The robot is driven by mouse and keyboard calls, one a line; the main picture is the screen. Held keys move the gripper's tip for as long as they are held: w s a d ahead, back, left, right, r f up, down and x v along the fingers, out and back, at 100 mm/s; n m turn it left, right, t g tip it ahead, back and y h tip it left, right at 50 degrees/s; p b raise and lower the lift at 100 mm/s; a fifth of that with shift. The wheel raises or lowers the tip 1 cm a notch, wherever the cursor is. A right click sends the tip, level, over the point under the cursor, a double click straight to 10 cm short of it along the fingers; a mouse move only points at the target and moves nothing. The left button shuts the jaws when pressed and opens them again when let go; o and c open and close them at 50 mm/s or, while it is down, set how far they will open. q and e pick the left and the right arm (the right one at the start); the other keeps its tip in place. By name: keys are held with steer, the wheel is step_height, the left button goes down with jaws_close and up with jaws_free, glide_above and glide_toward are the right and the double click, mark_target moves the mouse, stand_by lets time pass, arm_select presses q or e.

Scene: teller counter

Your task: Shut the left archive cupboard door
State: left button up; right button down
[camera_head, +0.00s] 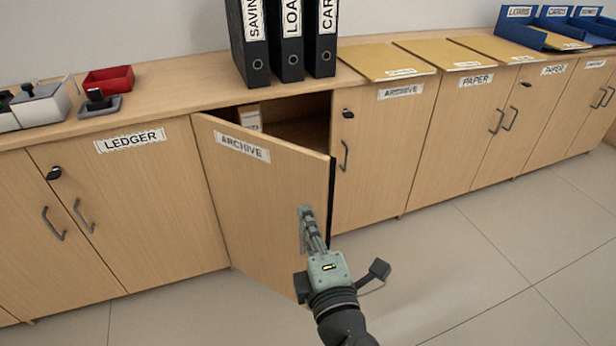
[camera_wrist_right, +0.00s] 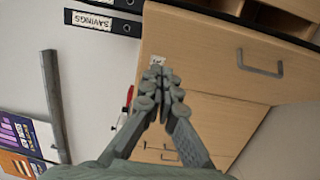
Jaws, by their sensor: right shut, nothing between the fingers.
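The left archive cupboard door (camera_head: 262,205), light wood with an ARCHIVE label (camera_head: 242,147), stands open. It is hinged on its left side and its free edge swings out towards me. My left gripper is out of view.
The right archive door (camera_head: 385,150) is closed, as are the ledger doors (camera_head: 150,205) and paper doors (camera_head: 465,130). Binders (camera_head: 287,45), folders (camera_head: 385,60) and a red tray (camera_head: 108,80) stand on the counter. The tiled floor (camera_head: 470,270) at right is clear.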

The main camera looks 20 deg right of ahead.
steer(key=p, duration=0.1)
glide_toward(305, 169)
steer(key=w+a, duration=0.3)
steer(key=w+d, duration=0.2)
steer(key=shift+w+d+r+p, duration=0.1)
steer(key=shift+w+d+p, duration=0.05)
steer(key=shift+d+p, duration=0.2)
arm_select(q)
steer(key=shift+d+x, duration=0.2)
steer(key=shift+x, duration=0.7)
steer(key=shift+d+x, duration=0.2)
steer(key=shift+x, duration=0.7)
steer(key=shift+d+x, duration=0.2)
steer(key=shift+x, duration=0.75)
arm_select(e)
steer(key=shift+w+d, duration=0.3)
steer(key=shift+d, duration=0.1)
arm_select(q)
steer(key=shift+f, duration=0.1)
